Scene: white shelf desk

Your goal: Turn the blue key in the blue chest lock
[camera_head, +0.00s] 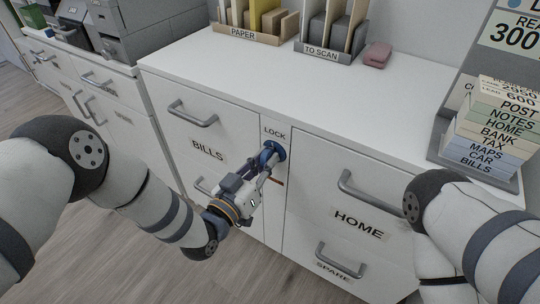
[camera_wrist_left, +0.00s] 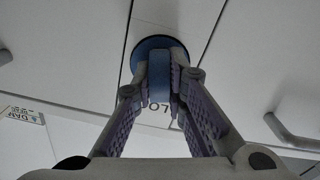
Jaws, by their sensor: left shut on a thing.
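A round blue lock disc (camera_head: 277,148) sits on the narrow white panel under the LOCK label (camera_head: 274,133), between the BILLS and HOME drawers. In the left wrist view the disc (camera_wrist_left: 145,43) has a blue key (camera_wrist_left: 158,72) standing out from it. My left gripper (camera_head: 265,160) is shut on that key, with a finger on each side; the fingers also show in the left wrist view (camera_wrist_left: 159,88). The fingers partly hide the key, and its turn angle cannot be told. My right gripper is out of view.
Drawer handles stick out at BILLS (camera_head: 193,114), HOME (camera_head: 372,193) and SPARE (camera_head: 338,264). The white desk top (camera_head: 300,85) holds PAPER and TO SCAN organisers, a pink block (camera_head: 377,55) and a stack of labelled cards (camera_head: 492,130). A grey cabinet stands at left.

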